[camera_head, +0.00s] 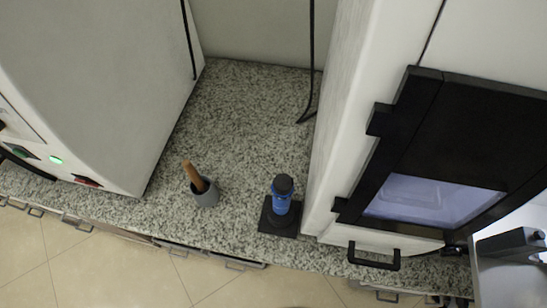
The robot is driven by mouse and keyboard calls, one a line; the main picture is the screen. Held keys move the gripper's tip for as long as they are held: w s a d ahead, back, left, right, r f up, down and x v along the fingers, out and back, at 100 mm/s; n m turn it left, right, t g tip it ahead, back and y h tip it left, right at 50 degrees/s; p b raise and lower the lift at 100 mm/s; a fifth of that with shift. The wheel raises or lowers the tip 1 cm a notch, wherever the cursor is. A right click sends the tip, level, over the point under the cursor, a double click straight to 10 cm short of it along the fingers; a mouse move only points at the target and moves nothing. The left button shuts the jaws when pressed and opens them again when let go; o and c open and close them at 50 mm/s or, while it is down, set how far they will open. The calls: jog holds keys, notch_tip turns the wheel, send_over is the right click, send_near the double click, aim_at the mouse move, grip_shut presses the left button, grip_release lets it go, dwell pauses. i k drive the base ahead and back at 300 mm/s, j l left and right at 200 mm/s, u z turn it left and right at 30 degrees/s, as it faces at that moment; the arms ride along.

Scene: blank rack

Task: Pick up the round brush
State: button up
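My gripper is not recognisable in this view, and nothing touches the handle or the cup.
A blue cylinder with a black top (282,197) stands on a black square base (270,221) right of the cup. A large white machine (90,80) is at left; a white cabinet with a black-framed window (455,150) is at right. The counter (245,115) behind the cup is clear.

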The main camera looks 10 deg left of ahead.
aim_at(194, 176)
jog(key=k+l, duration=0.2)
jog(key=k, duration=0.3)
jog(key=k+l+u, duration=0.15)
jog(key=k, duration=0.3)
